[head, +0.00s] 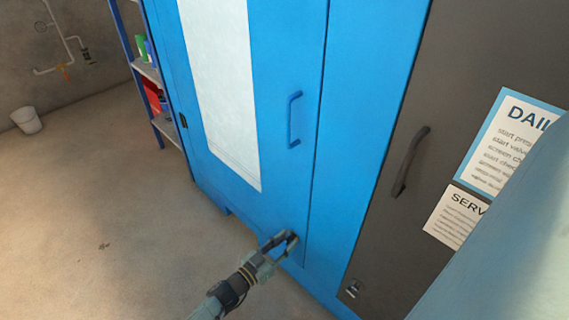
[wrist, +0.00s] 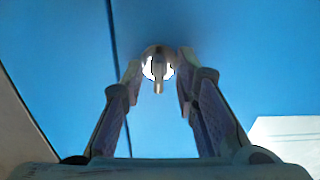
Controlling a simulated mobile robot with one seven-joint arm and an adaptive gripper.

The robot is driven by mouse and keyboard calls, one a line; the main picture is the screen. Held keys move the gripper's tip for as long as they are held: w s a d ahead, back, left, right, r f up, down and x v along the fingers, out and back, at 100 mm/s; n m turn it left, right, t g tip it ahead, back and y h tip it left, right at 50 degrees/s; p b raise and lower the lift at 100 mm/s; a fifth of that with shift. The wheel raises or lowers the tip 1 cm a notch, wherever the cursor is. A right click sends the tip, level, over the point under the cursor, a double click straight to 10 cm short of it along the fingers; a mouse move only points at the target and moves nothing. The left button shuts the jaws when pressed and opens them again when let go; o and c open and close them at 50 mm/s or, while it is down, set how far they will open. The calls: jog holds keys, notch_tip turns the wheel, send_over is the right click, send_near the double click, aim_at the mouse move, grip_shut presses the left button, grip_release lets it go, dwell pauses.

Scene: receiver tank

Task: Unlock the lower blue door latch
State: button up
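The blue door (head: 285,60) has a white panel and a blue handle (head: 293,119). The lower latch (wrist: 158,66) is a round metal piece with a small tab pointing down, low on the blue surface near the door seam. My gripper (head: 287,240) is at the lower right of the blue door in the head view, where it hides the latch. In the wrist view my gripper (wrist: 158,80) has its fingers apart, one on each side of the latch tab. I cannot tell whether either finger touches it.
A grey door (head: 425,90) with a dark handle (head: 409,162), its own small latch (head: 352,288) and paper notices (head: 495,140) stands to the right. A shelf (head: 150,72) stands left of the cabinet. A white bucket (head: 27,120) is at the far left. The floor (head: 100,220) in front is clear.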

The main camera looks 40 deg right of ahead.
jog(key=s+a, duration=0.1)
jog(key=a, duration=1.1)
dwell(0.4)
